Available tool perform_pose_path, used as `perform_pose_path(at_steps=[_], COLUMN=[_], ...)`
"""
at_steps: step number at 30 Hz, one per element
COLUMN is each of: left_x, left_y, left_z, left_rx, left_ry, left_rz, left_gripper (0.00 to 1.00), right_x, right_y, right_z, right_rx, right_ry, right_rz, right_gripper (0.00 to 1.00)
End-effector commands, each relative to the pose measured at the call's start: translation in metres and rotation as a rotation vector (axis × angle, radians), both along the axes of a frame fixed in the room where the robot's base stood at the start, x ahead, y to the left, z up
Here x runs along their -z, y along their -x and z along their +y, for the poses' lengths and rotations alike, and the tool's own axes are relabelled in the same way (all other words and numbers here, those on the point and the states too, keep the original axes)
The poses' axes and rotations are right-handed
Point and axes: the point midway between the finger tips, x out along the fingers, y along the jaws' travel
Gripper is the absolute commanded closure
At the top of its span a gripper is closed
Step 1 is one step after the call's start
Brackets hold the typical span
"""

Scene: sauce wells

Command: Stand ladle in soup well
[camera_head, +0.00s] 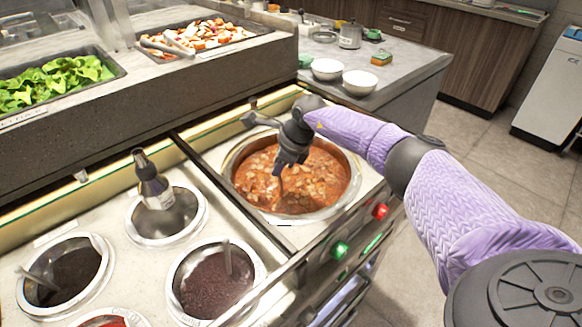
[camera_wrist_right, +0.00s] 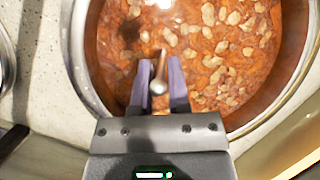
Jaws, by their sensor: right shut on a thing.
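The soup well (camera_head: 336,152) is a large round pot with a metal rim, full of orange-red soup with pale chunks, right of centre in the head view. The soup also fills most of the right wrist view (camera_wrist_right: 230,45). My right gripper (camera_head: 283,170) points down over the soup, inside the rim. Its fingers (camera_wrist_right: 161,85) are shut on the ladle (camera_wrist_right: 159,84), whose thin metal handle shows between them. In the head view the ladle (camera_head: 281,187) reaches down to the soup. Its bowl is not visible. My left gripper is not in view.
A raised counter with a lettuce tray (camera_head: 118,72) stands behind. White bowls (camera_head: 359,83) sit on the far counter. Green and red knobs (camera_head: 339,250) line the front edge.

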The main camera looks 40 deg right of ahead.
Motion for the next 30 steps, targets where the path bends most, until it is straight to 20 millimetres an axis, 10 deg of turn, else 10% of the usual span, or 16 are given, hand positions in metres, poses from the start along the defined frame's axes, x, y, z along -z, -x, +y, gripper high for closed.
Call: perform_pose_path(at_steps=[9, 10, 15, 21, 26, 30], left_x=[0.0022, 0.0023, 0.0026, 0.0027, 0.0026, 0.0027], left_y=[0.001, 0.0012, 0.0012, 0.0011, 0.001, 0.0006], left_z=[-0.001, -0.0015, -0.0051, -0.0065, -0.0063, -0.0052], left_rx=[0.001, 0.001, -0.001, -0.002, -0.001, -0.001], left_ry=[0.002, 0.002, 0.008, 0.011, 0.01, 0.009], left_rz=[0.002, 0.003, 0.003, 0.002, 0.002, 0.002], left_gripper=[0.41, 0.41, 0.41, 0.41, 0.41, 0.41], right_x=[0.0035, 0.0035, 0.0035, 0.0037, 0.0035, 0.0034], right_y=[0.0001, 0.0001, 0.0001, 0.0002, 0.0002, 0.0001], right_z=[0.0, 0.0, 0.0, 0.0, 0.0001, 0.0], right_rx=[0.0, 0.0, 0.0, 0.0, 0.0, 0.0], right_ry=[0.0, 0.0, 0.0, 0.0, 0.0, 0.001], right_rz=[0.0, 0.0, 0.0, 0.001, 0.001, 0.001], right_gripper=[1.0, 0.77, 0.41, 0.36, 0.02, 0.0])
